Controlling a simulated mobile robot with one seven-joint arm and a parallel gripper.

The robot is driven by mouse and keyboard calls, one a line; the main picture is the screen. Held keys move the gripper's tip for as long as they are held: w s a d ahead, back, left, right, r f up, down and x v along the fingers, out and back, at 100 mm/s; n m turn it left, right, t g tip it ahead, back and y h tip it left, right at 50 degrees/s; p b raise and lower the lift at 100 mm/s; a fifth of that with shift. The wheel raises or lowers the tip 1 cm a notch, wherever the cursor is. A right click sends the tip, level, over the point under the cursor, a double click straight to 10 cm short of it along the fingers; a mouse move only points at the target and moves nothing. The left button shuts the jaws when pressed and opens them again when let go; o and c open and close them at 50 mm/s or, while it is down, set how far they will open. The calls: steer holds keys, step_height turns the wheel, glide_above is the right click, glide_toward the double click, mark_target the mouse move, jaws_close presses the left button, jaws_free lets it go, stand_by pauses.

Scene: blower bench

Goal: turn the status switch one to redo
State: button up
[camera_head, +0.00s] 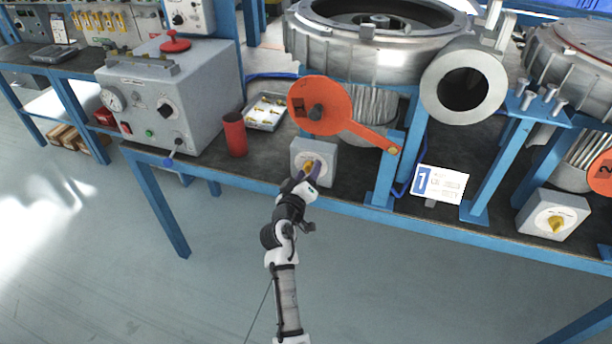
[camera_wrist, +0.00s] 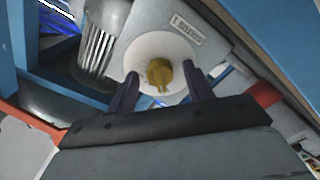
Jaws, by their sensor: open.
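The status switch one is a light grey box (camera_head: 327,151) at the bench's front edge, below the orange disc. In the wrist view its round white dial plate (camera_wrist: 150,46) carries a yellow knob (camera_wrist: 160,75). A label on the box (camera_wrist: 188,28) shows beside the dial; its small print is hard to read. My gripper (camera_head: 311,172) is at the front of this box. In the wrist view my gripper (camera_wrist: 165,88) is open, one dark finger on each side of the yellow knob. I cannot tell whether either finger touches the knob.
An orange disc with a lever arm (camera_head: 330,108) is above the switch. A red cup (camera_head: 235,136) and a tray of small parts (camera_head: 265,113) stand to the left. A "1" sign (camera_head: 439,184) and another yellow-knob switch box (camera_head: 552,213) are to the right.

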steer(key=b+v, duration=0.4)
steer(key=v, duration=1)
